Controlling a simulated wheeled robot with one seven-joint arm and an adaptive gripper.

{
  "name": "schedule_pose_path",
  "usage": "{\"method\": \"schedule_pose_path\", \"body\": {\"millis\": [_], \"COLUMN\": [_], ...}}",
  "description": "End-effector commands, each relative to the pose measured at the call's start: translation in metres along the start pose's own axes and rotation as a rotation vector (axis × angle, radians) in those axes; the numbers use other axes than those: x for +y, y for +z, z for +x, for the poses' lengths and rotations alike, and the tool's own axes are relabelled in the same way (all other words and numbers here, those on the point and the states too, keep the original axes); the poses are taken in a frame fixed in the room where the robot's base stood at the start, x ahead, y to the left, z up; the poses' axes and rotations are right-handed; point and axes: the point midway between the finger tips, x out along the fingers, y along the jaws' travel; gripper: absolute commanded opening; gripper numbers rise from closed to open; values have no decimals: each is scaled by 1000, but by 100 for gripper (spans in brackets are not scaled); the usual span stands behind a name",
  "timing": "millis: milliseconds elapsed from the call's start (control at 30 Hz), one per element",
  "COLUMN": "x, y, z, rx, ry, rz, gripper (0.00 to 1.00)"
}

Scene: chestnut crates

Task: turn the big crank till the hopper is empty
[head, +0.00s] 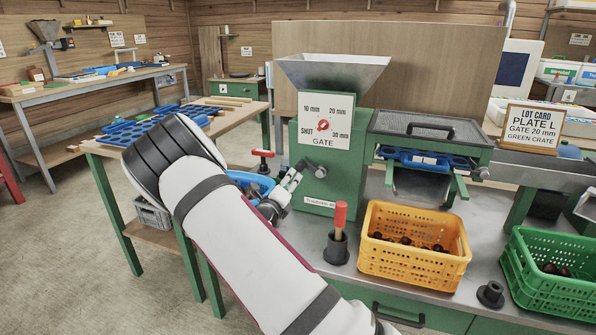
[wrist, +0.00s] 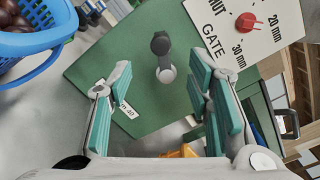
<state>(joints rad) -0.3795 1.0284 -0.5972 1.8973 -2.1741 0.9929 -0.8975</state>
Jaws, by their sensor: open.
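The green sorting machine (head: 345,165) carries a grey metal hopper (head: 333,72) on top; the hopper's inside is hidden by its wall. A crank (head: 318,170), a short dark arm with a grey round end, is low on its front. The crank shows in the wrist view (wrist: 161,45), ahead of and between my fingers. My gripper (head: 288,186) is open beside the crank; it also shows in the wrist view (wrist: 158,82) with teal pads apart and nothing between them. I cannot tell any contact. The red gate dial (head: 322,126) is above; its setting is unclear.
A blue basket (wrist: 30,35) of brown chestnuts is close to my gripper. An orange crate (head: 415,265) and a green crate (head: 545,290) hold a few chestnuts. A red-handled tool (head: 340,220) stands in a black holder.

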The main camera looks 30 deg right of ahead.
Motion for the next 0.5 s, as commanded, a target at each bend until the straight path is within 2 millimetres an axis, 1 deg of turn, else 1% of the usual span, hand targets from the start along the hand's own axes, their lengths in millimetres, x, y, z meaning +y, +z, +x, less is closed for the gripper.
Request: {"method": "schedule_pose_path", "body": {"millis": [33, 300, 500], "x": [0, 0, 0], "y": [-2, -2, -2], "z": [11, 64, 96], "rx": [1, 2, 2], "ry": [-4, -4, -3], "rz": [2, 4, 3], "gripper": [46, 46, 46]}}
